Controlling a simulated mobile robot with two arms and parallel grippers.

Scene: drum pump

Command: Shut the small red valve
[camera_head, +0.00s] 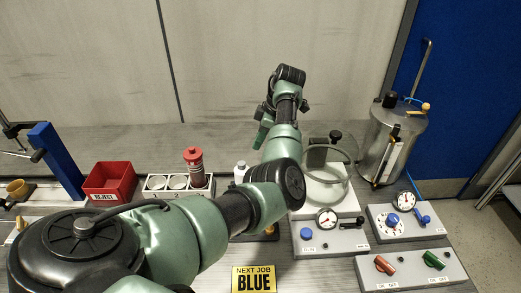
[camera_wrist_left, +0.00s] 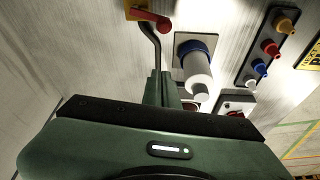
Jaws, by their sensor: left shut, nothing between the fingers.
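A small red lever handle (camera_wrist_left: 150,20) sits on a yellow mount (camera_wrist_left: 134,8) at the top of the left wrist view, beside a bent grey pipe (camera_wrist_left: 153,48). I cannot find this lever in the head view; my arm may hide it. My left gripper (camera_head: 259,140) hangs down from the raised wrist, shut and empty. Its green fingers (camera_wrist_left: 165,90) point towards the pipe in the wrist view, with the red handle beyond them. My right gripper is out of view.
A white bottle with a blue collar (camera_wrist_left: 197,65) stands right of the fingers. A strip of coloured plugs (camera_wrist_left: 265,50) lies farther right. A glass vessel (camera_head: 328,180), a metal drum (camera_head: 390,145) and gauge boxes (camera_head: 330,240) stand right of my arm. A red bin (camera_head: 110,182) is left.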

